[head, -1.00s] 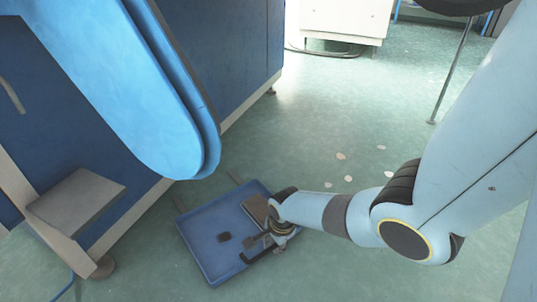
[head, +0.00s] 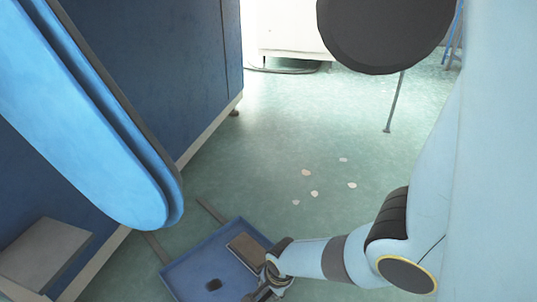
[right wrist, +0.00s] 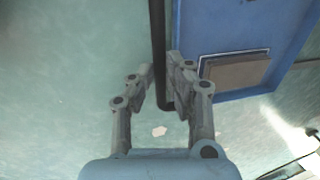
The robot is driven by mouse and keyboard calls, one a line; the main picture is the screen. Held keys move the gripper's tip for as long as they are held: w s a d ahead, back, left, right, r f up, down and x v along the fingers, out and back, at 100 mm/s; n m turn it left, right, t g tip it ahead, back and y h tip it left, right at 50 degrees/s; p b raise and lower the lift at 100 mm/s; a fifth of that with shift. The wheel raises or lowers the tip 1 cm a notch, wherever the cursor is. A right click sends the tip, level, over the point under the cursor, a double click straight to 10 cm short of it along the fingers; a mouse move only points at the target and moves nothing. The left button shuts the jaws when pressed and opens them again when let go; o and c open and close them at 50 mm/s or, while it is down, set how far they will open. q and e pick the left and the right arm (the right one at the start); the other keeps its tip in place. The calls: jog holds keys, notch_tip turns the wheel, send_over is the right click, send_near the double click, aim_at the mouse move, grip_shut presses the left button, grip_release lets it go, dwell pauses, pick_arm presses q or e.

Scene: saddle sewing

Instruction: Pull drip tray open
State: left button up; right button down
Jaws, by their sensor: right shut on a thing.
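The drip tray (head: 190,260) is a shallow blue tray low over the floor, out from the blue machine cabinet (head: 150,70), in the head view. Two grey rails (head: 211,210) show between it and the cabinet. Its near end is cut off by the picture edge. My right gripper (head: 264,292) is at the tray's right side. In the right wrist view, my right gripper's fingers (right wrist: 160,76) are closed around a dark bar handle (right wrist: 157,35) beside the blue tray (right wrist: 225,35). My left gripper is not in view.
A large rounded blue panel (head: 90,130) hangs over the left. A grey step (head: 42,255) is by the cabinet. A brown flat piece (head: 246,250) and a small dark piece (head: 213,285) lie in the tray. A round dark stool seat (head: 385,30) is at upper right.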

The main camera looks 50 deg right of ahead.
jog(key=shift+s+f, duration=0.1)
jog(key=c, duration=1.3)
grip_release()
jog(key=shift+c, duration=0.2)
notch_tip(320, 180, up, 12)
jog(key=s, duration=0.2)
jog(key=shift+a, duration=0.2)
jog(key=shift+s+f, duration=0.1)
